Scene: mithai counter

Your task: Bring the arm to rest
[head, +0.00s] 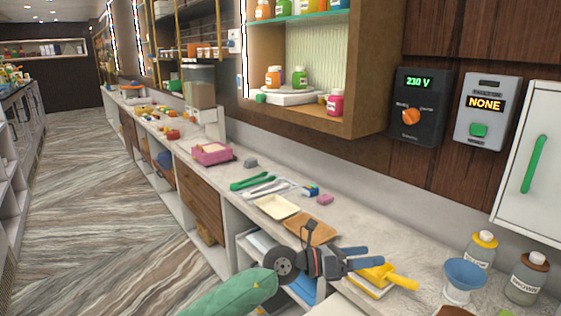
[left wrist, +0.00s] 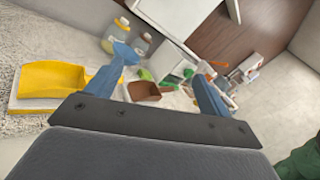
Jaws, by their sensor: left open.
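My left arm comes in from the lower left in the head view with a green sleeve. Its gripper (head: 372,257) is over the counter (head: 345,205), with its two fingers apart and nothing between them. In the left wrist view the fingers (left wrist: 164,78) are spread wide and the gap is empty. A yellow scoop (head: 384,276) lies just below and beside the gripper in the head view; it also shows at the left of the left wrist view (left wrist: 50,79). My right gripper is in neither view.
A blue funnel (head: 464,274) and two labelled bottles, one yellow-capped (head: 481,249) and one brown-capped (head: 525,281), stand at the right. A brown board (head: 309,229), a cream tray (head: 276,207), green tongs (head: 251,183) and a pink box (head: 211,153) lie farther along. The floor (head: 110,215) is clear.

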